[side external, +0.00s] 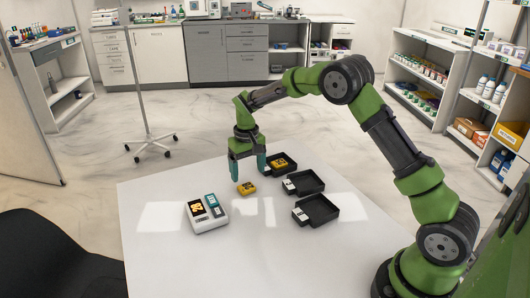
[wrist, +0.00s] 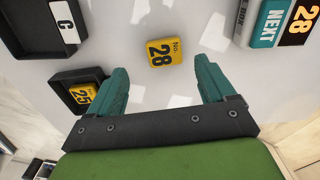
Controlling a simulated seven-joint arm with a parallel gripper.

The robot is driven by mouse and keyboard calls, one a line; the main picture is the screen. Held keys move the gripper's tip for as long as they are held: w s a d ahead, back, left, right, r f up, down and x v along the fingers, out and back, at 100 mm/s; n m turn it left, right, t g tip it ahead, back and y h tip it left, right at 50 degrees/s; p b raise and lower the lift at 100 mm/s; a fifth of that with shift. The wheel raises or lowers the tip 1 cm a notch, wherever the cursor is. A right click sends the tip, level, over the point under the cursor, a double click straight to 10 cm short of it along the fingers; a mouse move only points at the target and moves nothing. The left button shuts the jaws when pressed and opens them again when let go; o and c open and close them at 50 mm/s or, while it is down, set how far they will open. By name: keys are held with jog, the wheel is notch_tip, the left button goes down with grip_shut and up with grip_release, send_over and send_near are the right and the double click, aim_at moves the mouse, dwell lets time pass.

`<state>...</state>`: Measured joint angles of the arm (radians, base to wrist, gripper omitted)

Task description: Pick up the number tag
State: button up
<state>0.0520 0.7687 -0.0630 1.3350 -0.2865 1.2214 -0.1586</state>
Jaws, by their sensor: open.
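A yellow number tag (side external: 246,188) lies flat on the white table. In the wrist view this tag (wrist: 163,52) reads "No. 28" in black. My gripper (side external: 248,176) is open and empty above the table by the tag, with its fingers pointing down. In the wrist view its two teal fingers (wrist: 160,68) are spread wide. The tag shows in the gap between them, near the level of their tips in the picture, and looks untouched. A second yellow tag (wrist: 83,95), reading "25", lies in a black tray (wrist: 62,78).
Two more black trays (side external: 317,221) (side external: 320,188) stand to the right of the tag; one in the wrist view has a "C" label (wrist: 67,32). A white display unit (side external: 212,227) showing "28" and "NEXT" stands at the left. The front of the table is clear.

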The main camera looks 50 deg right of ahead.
aim_at(246, 187)
jog(key=shift+w+a+f, duration=0.15)
jog(key=shift+f, duration=1.2)
jog(key=shift+w+a+f, duration=0.1)
jog(key=shift+f, duration=1.25)
jog(key=c, duration=1.1)
